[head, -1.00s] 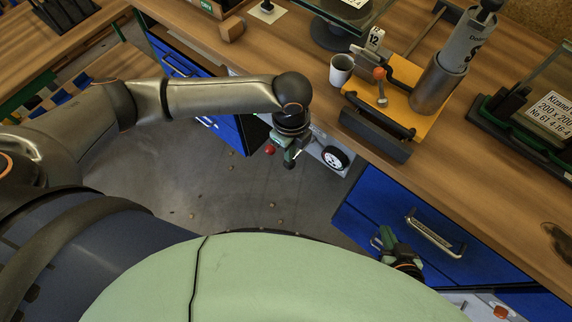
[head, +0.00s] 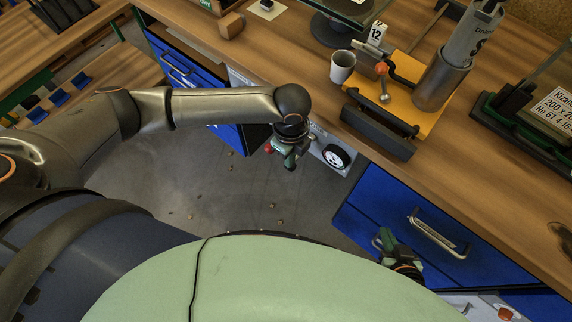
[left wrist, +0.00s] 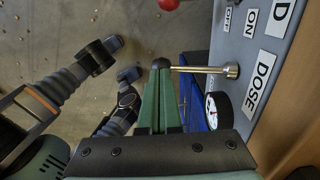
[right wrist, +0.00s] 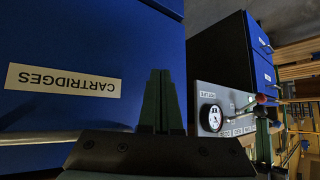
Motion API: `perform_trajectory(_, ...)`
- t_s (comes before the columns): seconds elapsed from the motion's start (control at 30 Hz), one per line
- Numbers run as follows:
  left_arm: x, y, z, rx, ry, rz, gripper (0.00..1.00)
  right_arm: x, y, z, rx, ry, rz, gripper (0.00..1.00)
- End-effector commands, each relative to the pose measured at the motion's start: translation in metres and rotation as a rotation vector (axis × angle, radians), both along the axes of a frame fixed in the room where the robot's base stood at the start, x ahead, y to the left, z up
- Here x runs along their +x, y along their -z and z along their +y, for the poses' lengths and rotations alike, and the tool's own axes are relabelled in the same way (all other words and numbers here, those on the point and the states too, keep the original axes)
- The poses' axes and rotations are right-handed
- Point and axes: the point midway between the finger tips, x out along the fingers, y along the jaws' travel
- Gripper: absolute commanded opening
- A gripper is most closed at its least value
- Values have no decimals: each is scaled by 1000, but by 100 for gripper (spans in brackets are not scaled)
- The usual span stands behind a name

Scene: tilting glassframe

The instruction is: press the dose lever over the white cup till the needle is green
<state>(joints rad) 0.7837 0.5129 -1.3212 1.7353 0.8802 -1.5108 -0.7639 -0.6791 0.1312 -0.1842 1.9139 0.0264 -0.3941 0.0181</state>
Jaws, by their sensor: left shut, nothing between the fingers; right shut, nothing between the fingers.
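The white cup (head: 342,67) stands upright on the bench by the yellow base. Below the bench edge is a grey panel with a round dial (head: 335,157). In the left wrist view the dial (left wrist: 217,110) sits by the DOSE label, and a metal lever (left wrist: 205,69) with a dark knob sticks out near it. My left gripper (head: 291,160) is shut and empty, its fingertips (left wrist: 161,72) at the dark knob; I cannot tell whether they touch. The needle's colour is too small to tell. My right gripper (head: 383,238) is shut and empty by the blue drawers.
A red ball knob (left wrist: 168,4) is near the ON and OFF labels. On the bench, a yellow base (head: 432,118) carries a metal cylinder and an orange-knobbed lever (head: 382,84). A blue drawer (right wrist: 120,40) marked CARTRIDGES faces my right wrist.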

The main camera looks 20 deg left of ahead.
Motion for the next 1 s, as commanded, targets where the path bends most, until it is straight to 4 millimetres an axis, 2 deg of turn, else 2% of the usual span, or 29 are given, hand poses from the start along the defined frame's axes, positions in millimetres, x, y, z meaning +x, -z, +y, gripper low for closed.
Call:
perform_trajectory(0.23,-1,18,0,1,-1,4,0,0,8,0,0,0,0,0)
perform_trajectory(0.47,-1,15,1,3,0,4,0,0,6,0,0,0,0,0)
perform_trajectory(0.63,-2,6,1,3,0,4,0,0,-5,0,0,0,0,0)
perform_trajectory(1.0,-1,-28,1,2,0,2,0,0,-43,0,0,0,0,0)
